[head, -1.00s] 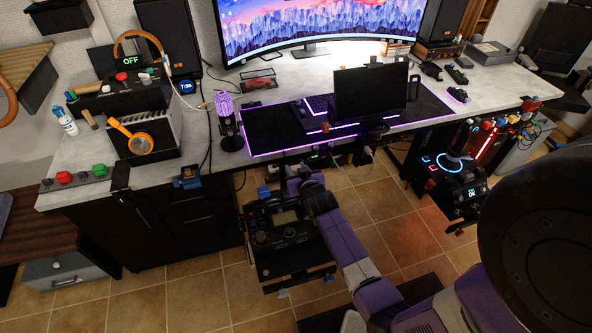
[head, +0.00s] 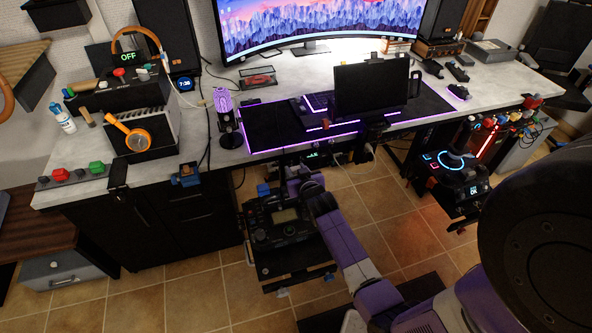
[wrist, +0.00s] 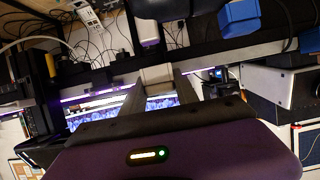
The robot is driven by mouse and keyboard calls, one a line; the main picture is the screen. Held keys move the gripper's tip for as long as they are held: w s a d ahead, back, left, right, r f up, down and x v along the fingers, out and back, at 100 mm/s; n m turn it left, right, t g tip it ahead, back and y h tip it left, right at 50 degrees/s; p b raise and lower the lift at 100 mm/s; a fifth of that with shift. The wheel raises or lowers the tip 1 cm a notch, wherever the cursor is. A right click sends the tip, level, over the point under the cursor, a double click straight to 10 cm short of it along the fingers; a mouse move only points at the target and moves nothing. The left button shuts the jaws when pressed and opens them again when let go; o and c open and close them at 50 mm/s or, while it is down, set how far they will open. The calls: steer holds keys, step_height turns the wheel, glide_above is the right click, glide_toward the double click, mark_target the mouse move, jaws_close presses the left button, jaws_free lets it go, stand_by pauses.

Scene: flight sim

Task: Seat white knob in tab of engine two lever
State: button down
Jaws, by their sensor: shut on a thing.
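In the wrist view, my gripper (wrist: 157,78) is shut on a small pale block-like piece (wrist: 157,73), which fits the white knob. Its two grey fingers stand on either side of the piece. In the head view my purple and white arm reaches to the front edge of the desk, and the fingertips and held piece cannot be made out. A black control panel (head: 285,237) with a small screen and several knobs is just left of my arm, below desk height. I cannot make out the engine two lever or its tab for sure.
The grey desk (head: 290,75) bears a black mat and a dark monitor (head: 370,91). A black box with orange headphones (head: 130,137) is at left. Red and green knobs (head: 95,168) sit at the left desk edge. Tiled floor (head: 190,300) is open at front left.

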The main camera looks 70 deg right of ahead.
steer(key=shift+f+b, duration=2.2)
steer(key=shift+f, duration=0.4)
steer(key=c, duration=0.9)
jaws_free()
steer(key=shift+o, duration=0.2)
steer(key=v, duration=0.7)
steer(key=shift+s+a+r, duration=0.2)
steer(key=shift+a, duration=0.1)
